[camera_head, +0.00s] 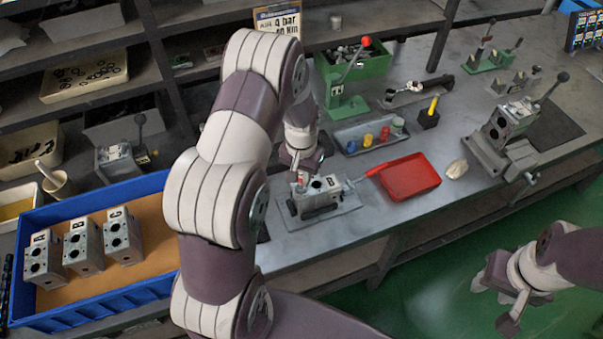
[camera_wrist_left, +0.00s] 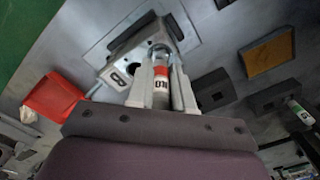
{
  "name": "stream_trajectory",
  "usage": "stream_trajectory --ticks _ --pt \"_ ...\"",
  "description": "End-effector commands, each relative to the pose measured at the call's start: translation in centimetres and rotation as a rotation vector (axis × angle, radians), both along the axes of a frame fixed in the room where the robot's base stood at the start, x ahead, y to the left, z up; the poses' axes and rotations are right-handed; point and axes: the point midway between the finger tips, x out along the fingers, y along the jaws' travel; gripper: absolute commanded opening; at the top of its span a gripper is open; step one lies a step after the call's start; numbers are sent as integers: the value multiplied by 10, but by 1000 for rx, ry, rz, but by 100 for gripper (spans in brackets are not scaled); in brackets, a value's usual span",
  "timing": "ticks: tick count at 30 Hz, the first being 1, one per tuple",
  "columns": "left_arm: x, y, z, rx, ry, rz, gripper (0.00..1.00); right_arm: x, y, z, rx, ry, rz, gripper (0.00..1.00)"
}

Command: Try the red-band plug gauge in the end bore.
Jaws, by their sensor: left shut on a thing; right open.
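The valve block (camera_head: 325,188) sits on a flat metal plate on the bench in the head view, with round bores on its top. It also shows in the wrist view (camera_wrist_left: 118,75), marked with a letter. My left gripper (camera_head: 302,172) is over the block's left end, partly hidden by my arm. In the wrist view my left gripper (camera_wrist_left: 160,78) is shut on the red-band plug gauge (camera_wrist_left: 161,73). The gauge's metal tip meets the block's end; how deep it sits I cannot tell. My right gripper (camera_head: 497,303) is open and empty, low at the right.
A red tray (camera_head: 410,178) lies right of the block. A blue crate (camera_head: 88,317) with several valve blocks is at the left. A vise (camera_head: 500,150) stands at the right.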

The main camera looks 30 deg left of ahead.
Motion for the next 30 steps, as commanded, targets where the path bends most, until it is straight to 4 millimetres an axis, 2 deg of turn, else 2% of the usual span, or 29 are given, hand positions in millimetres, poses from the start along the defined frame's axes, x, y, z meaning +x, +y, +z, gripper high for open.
stream_trajectory --ticks 16,30 --pt "0 0 -11 0 -1 0 0 0 0 -7 0 0 0 43" --pt "0 0 -11 0 -1 0 0 0 0 -7 0 0 0 43"
